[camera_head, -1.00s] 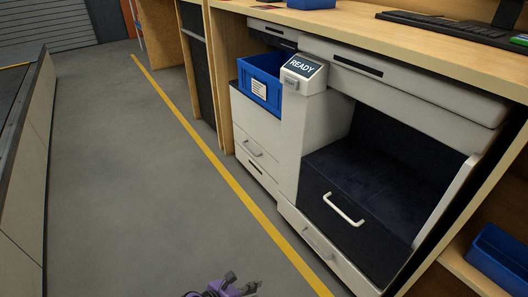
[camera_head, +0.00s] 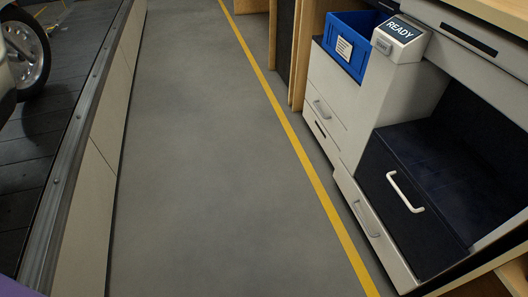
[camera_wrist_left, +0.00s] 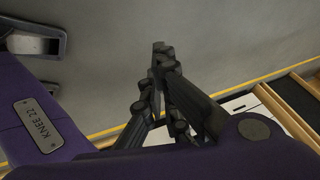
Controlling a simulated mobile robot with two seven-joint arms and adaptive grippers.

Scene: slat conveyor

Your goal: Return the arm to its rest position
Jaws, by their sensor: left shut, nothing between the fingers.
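My left gripper (camera_wrist_left: 160,62) shows in the left wrist view, its dark fingers drawn together with nothing between them. It hangs over the grey floor, clear of any object. Purple parts of my own arm and body fill the left and lower edges of that view. In the head view neither gripper is visible; only a sliver of purple shows at the bottom left corner. My right gripper is in no view.
A machine with a READY display (camera_head: 399,28), a blue bin (camera_head: 352,47) and a white-handled dark drawer (camera_head: 405,192) stands at the right. The slat conveyor (camera_head: 42,130), carrying a wheeled thing (camera_head: 27,55), runs along the left. The floor (camera_head: 205,150) between is clear.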

